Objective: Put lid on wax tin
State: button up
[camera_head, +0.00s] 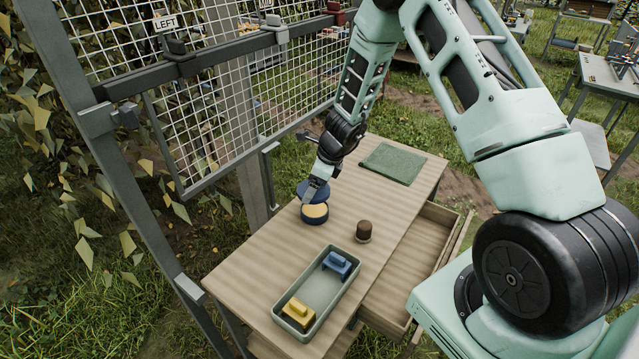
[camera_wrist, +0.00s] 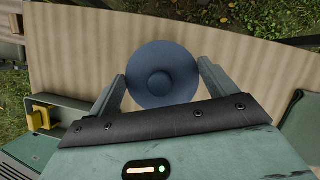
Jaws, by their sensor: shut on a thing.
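The wax tin (camera_head: 315,213) is a round, dark blue tin with yellow wax showing at its top. It stands near the left edge of the wooden table. The blue lid (camera_head: 304,190) is held just behind and above the tin, apart from a seated fit, so the wax is still visible. My gripper (camera_head: 318,183) is shut on the lid. In the wrist view the round blue lid (camera_wrist: 162,75) with its central knob lies between my gripper's two fingers (camera_wrist: 162,88). The tin is hidden there.
A grey-green tray (camera_head: 334,292) with a blue block (camera_head: 338,264) and a yellow block (camera_head: 298,311) stands at the table's near end. A small brown cylinder (camera_head: 364,230) stands right of the tin. A green cloth (camera_head: 393,163) lies at the far end. A drawer (camera_head: 425,240) is open; a wire mesh (camera_head: 225,120) rises at left.

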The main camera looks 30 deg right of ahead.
aim_at(310, 208)
jog(key=shift+d+f+b, duration=0.15)
jog(key=shift+f+b, duration=0.2)
jog(key=shift+f, duration=0.05)
notch_tip(310, 208, down, 5)
jog(key=b, duration=0.4)
jog(key=shift+f+b, duration=0.55)
jog(key=shift+b, duration=0.2)
dwell(0.9)
jog(key=o, duration=0.7)
jog(key=shift+c, duration=0.2)
jog(key=shift+p+v, duration=3.5)
jog(key=shift+v, duration=2)
